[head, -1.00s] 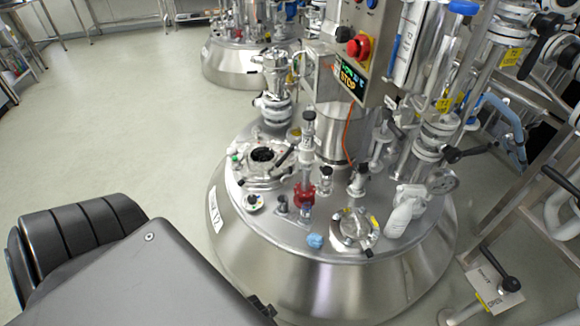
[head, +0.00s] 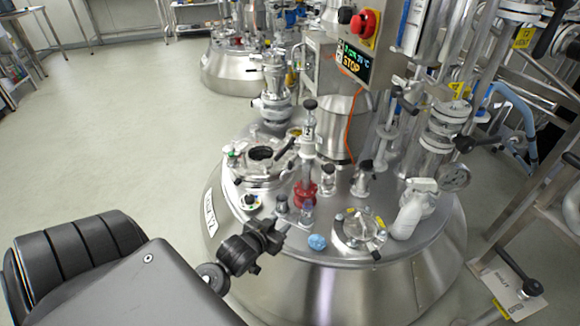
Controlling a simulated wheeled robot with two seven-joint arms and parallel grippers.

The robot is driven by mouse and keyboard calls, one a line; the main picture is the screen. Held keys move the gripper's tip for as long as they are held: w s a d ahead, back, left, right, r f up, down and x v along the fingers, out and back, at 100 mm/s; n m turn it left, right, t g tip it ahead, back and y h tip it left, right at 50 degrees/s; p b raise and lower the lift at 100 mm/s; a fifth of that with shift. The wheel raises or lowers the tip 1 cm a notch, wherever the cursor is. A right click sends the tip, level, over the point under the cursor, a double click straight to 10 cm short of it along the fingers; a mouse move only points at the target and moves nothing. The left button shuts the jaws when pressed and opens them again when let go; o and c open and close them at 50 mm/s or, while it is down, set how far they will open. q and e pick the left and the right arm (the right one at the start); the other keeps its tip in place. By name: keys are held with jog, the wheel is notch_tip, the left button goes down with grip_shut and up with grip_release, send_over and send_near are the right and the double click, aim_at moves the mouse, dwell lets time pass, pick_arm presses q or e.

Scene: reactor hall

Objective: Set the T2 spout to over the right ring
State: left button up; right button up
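A yellow tag that seems to read T2 (head: 523,37) hangs on the glass and steel pipework at the upper right. I cannot make out which part there is the spout, nor tell which ring is the right one. My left gripper (head: 272,240) reaches in from the lower left, over the near left edge of the steel reactor lid (head: 335,268). It is dark and small in the head view, and I cannot tell whether its fingers are open or shut. No held object is clear. My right gripper is out of view.
The lid carries an open port (head: 262,155), a red-based valve (head: 306,190), a blue knob (head: 317,242), a round glass port (head: 358,228) and a white elbow (head: 412,208). A control box with a red button (head: 364,22) stands behind. Floor at left is clear.

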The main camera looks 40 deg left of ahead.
aim_at(289, 166)
pick_arm(q)
jog(key=w+a+r+t+y, duration=0.1)
jog(key=w+a+r+t, duration=0.45)
jog(key=a+r, duration=0.2)
jog(key=shift+n, duration=0.4)
jog(key=w, duration=0.3)
jog(key=w+a+b, duration=0.1)
jog(key=w, duration=0.5)
jog(key=shift+w+a+f, duration=0.1)
jog(key=shift+w+a, duration=0.15)
jog(key=shift+w, duration=0.1)
jog(key=shift+w+a+b, duration=0.15)
jog(key=shift+w+b, duration=0.15)
jog(key=shift+w, duration=0.4)
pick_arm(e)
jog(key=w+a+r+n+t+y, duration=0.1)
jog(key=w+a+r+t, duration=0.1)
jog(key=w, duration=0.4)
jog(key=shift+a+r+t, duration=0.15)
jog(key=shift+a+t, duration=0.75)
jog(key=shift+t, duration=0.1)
pick_arm(q)
jog(key=shift+c, duration=0.3)
grip_shut()
